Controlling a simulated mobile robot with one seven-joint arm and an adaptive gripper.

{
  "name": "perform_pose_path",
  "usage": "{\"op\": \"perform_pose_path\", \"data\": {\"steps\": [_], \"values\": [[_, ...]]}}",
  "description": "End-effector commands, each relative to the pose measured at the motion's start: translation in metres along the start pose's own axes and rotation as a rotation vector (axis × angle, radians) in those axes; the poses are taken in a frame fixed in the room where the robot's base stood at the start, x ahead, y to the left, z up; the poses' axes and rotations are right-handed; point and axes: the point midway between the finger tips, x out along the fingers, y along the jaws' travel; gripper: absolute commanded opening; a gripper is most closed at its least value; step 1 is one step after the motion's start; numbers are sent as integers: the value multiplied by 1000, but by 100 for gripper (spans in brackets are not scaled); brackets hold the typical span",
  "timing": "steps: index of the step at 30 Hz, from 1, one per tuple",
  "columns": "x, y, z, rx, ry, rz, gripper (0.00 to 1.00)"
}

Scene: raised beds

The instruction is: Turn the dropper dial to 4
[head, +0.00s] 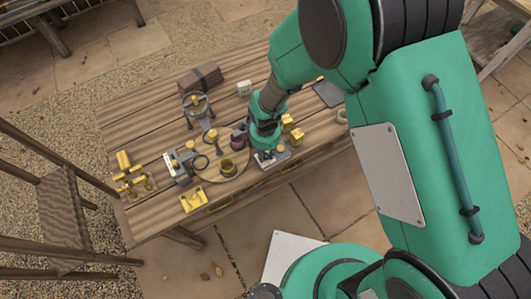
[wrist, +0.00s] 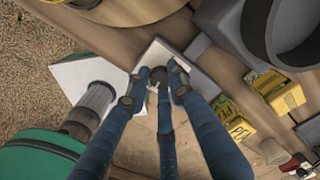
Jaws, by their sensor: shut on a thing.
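The dropper (head: 282,158) is a small pale grey block near the front edge of the wooden table, under my gripper (head: 267,153). In the wrist view it shows as a light plate (wrist: 160,54) with a small dark dial (wrist: 158,75) on it. My gripper (wrist: 155,89) is shut on the dial, with a blue-grey finger on either side of it. The fingers cover much of the dial. I cannot read any numbers or tell its setting.
A yellow holder (head: 192,198) lies at the front left. A wooden chair (head: 65,207) stands left.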

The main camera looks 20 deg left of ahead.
Motion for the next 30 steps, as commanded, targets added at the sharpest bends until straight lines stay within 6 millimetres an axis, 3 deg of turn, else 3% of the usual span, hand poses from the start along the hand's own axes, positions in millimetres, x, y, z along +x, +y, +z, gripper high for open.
{"op": "perform_pose_path", "data": {"steps": [11,12,14,30], "values": [[1,1,2,3,-1,2,0],[1,1,2,3,-1,2,30],[1,1,1,3,-1,1,41],[-10,-1,0,3,0,-2,41]]}}
